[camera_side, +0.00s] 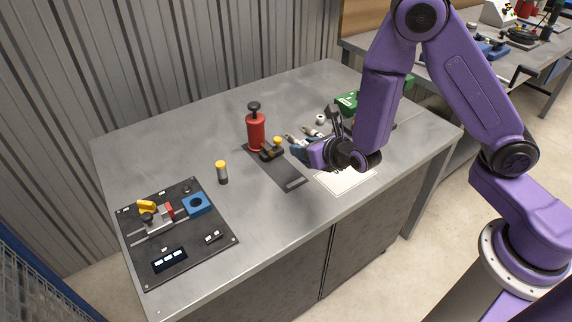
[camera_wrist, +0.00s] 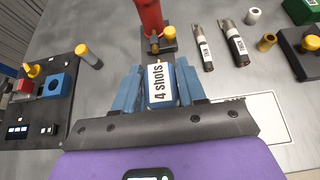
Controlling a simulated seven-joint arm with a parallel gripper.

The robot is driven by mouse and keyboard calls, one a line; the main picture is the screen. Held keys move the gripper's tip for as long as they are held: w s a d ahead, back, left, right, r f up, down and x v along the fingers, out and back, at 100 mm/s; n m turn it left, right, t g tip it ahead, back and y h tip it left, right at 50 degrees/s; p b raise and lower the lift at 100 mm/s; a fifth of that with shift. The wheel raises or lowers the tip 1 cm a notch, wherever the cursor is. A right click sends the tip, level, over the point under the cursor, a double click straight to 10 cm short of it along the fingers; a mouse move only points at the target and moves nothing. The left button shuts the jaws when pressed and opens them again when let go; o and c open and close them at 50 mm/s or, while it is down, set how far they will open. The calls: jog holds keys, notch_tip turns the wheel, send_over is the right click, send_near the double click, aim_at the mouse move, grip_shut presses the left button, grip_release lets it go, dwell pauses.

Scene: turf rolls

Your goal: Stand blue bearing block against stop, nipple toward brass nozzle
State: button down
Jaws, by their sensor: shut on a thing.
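My gripper (camera_side: 299,149) is shut on a blue block (camera_wrist: 161,103) with a white "4 shots" label. In the wrist view my gripper (camera_wrist: 160,68) has its blue fingers on both sides of this block. In the side view the gripper mostly hides the block, above or beside the right part of a dark plate (camera_side: 272,174). A red cylinder (camera_side: 256,132) with a black knob stands at the plate's back end. The brass nozzle (camera_wrist: 154,46) shows at its foot, beyond the block. The block's nipple is not clearly seen. I cannot tell which part is the stop.
A black panel (camera_side: 160,257) at left carries a blue block with a round hole (camera_side: 196,204). A yellow-capped cylinder (camera_side: 222,172) stands between panel and plate. Labelled tools (camera_wrist: 233,44) and a green box (camera_side: 347,102) lie right.

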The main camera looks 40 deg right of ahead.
send_over(286, 175)
notch_tip(286, 175, down, 6)
jog(key=shift+f, duration=1.75)
jog(key=c, duration=0.6)
grip_release()
jog(key=shift+f, duration=0.15)
jog(key=shift+c, duration=0.2)
